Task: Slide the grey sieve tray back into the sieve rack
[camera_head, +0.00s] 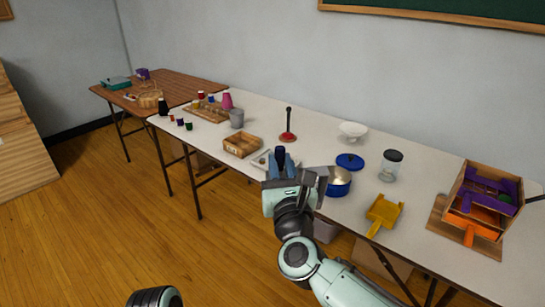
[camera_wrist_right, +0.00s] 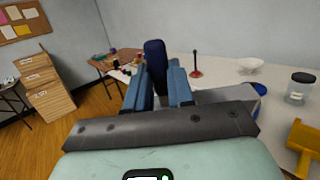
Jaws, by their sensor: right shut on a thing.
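My right gripper (camera_head: 281,168) is shut on a dark blue, rounded, upright thing, which stands up between the blue fingers in the right wrist view (camera_wrist_right: 155,62). A pale grey tray (camera_head: 261,159) lies on the white table just behind the gripper and is partly hidden by it; I cannot tell for sure that it is the sieve tray. A grey surface (camera_wrist_right: 225,93) shows right of the fingers in the wrist view. The wooden sieve rack (camera_head: 470,170) stands at the right end of the table, with purple and orange trays in it. My left gripper is out of view.
A blue pot (camera_head: 340,182), a blue lid (camera_head: 350,161), a glass jar (camera_head: 390,165) and a yellow scoop-like tray (camera_head: 383,211) stand between gripper and rack. A wooden box (camera_head: 242,146), a red-based plunger (camera_head: 288,136) and a white bowl (camera_head: 353,130) are nearby.

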